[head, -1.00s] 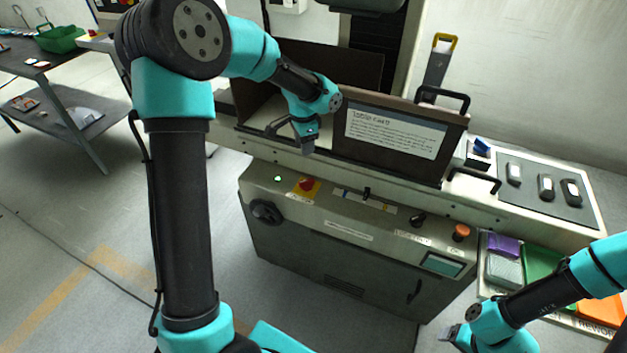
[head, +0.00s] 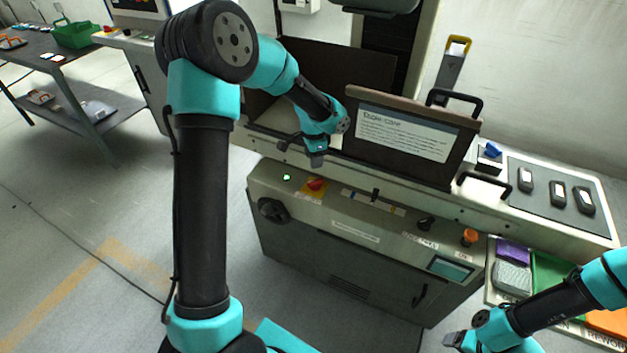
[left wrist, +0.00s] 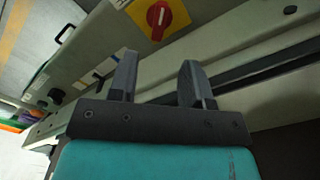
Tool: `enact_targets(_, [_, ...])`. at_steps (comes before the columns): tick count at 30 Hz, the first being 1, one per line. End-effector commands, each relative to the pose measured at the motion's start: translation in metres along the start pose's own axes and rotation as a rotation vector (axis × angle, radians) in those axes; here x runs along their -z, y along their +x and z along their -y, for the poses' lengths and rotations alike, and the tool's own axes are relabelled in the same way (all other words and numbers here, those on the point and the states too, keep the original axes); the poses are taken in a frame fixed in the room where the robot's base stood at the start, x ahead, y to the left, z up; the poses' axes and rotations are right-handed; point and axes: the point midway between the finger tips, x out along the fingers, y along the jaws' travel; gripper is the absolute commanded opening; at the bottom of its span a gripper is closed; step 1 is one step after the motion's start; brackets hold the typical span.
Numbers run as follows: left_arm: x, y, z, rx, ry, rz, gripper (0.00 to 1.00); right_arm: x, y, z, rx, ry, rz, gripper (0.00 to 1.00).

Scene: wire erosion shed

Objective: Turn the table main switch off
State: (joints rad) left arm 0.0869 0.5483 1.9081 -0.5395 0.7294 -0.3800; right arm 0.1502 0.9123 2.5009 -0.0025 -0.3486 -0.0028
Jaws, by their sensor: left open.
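A red rotary switch on a yellow plate (head: 315,186) sits on the top panel of the grey machine cabinet, near its left end. It also shows in the left wrist view (left wrist: 158,14), beyond the fingertips, with a pale mark on its red knob. My left gripper (head: 305,154) is open and empty, a little behind and above the switch and apart from it. Its two spread fingers also show in the left wrist view (left wrist: 158,66). My right gripper (head: 454,341) is low at the right, far from the switch; its jaws are too unclear to judge.
A green lamp (head: 287,177) glows left of the switch. A black knob (head: 272,210) is on the cabinet front, and an orange button (head: 470,237) is at its right. A brown signed panel with a handle (head: 408,135) stands behind. Black devices (head: 557,193) lie at right.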

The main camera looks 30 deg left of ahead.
Motion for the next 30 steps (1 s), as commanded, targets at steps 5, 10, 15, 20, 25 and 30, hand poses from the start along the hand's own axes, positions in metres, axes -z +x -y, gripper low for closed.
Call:
enact_targets(5, [-0.001, 0.032, 0.000, -0.003, -0.001, 0.002, 0.45, 0.000, 0.000, 0.000, 0.000, 0.000, 0.000, 0.74])
enact_targets(10, [-0.001, 0.061, 0.000, -0.003, 0.000, 0.002, 0.45, 0.000, 0.000, 0.000, 0.000, 0.000, 0.000, 0.74])
enact_targets(15, [0.000, 0.087, 0.000, -0.002, -0.001, 0.001, 0.45, 0.000, 0.000, 0.000, 0.000, 0.000, 0.000, 0.74])
enact_targets(20, [0.000, 0.102, 0.000, -0.001, -0.001, 0.001, 0.45, 0.000, 0.000, 0.000, 0.000, 0.000, 0.000, 0.74])
enact_targets(25, [0.000, 0.106, 0.000, 0.000, -0.001, -0.002, 0.45, 0.000, 0.000, 0.000, 0.000, 0.000, 0.000, 0.74])
enact_targets(30, [0.000, 0.106, 0.000, 0.000, -0.001, -0.001, 0.45, 0.000, 0.000, 0.000, 0.000, 0.000, 0.000, 0.74])
